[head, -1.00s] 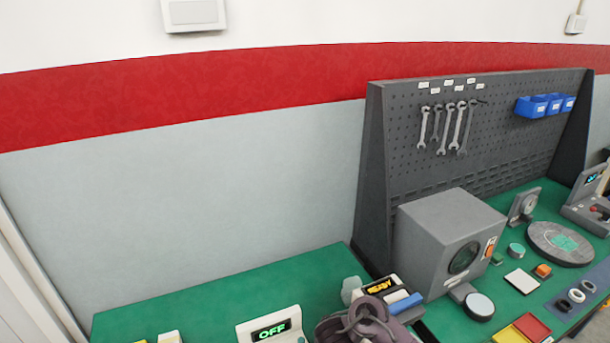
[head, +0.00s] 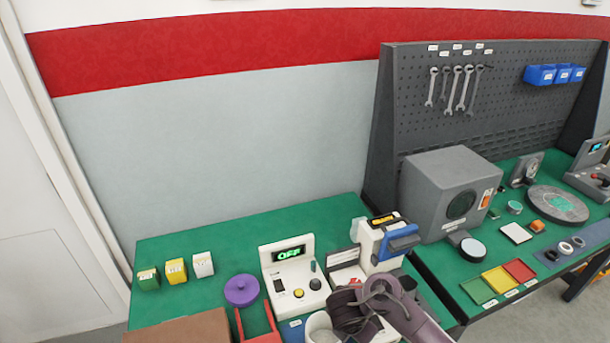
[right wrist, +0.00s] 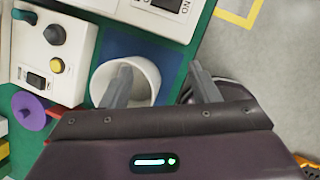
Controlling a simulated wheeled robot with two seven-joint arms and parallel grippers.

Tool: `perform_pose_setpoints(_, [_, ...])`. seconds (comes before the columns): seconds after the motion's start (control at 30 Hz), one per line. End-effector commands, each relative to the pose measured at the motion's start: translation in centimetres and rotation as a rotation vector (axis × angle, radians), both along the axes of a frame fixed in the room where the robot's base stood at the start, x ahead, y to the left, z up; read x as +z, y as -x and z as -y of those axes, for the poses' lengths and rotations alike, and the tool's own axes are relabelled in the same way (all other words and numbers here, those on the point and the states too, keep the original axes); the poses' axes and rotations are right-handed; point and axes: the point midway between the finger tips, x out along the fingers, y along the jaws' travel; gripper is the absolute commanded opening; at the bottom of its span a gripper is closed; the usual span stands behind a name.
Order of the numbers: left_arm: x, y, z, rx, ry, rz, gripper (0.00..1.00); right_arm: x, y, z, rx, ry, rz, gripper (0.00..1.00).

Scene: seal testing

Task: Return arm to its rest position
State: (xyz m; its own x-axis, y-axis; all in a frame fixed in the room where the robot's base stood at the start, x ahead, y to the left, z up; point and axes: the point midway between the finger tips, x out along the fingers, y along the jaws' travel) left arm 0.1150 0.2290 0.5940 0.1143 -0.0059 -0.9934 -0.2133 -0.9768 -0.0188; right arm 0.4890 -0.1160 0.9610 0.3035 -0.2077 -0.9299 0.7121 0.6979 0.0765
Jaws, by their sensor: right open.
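My right arm comes in from the bottom right of the head view, and its dark gripper (head: 352,312) is over the front part of the green bench. The cup (head: 318,326) is partly visible in the head view, beside the gripper. My left gripper is not in view.
A white control box showing OFF (head: 287,257) and a white-and-blue device (head: 385,243) stand behind the gripper. A purple disc (head: 241,290), a red holder (head: 256,326) and a brown box (head: 180,328) are to the left. A grey chamber (head: 450,190) stands right. Bare floor (right wrist: 245,60) lies past the bench edge.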

Motion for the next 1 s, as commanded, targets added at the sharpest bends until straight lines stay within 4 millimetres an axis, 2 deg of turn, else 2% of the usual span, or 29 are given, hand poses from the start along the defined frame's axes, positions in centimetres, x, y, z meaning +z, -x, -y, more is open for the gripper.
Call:
perform_pose_setpoints(0.37, [-0.1,0.5,-0.1,0.0,-0.002,-0.008,0.36,1.2,3.3,-3.5,-0.324,-0.243,0.067,0.55])
perform_pose_setpoints(0.57, [-0.2,1.1,-0.1,0.0,-0.003,-0.017,0.36,3.2,6.1,-4.0,-0.679,-0.438,0.1,0.55])
perform_pose_setpoints(0.67, [-0.2,1.4,-0.2,0.0,-0.004,-0.023,0.36,4.8,8.1,-2.9,-0.953,-0.553,0.115,0.55])
perform_pose_setpoints(0.8, [-0.2,1.4,-0.2,0.001,-0.004,-0.023,0.36,6.9,10.4,-0.3,-1.292,-0.661,0.136,0.55])
perform_pose_setpoints(1.0, [-0.2,1.3,-0.2,0.001,-0.003,-0.021,0.36,8.9,13.1,3.1,-1.628,-0.738,0.161,0.55])
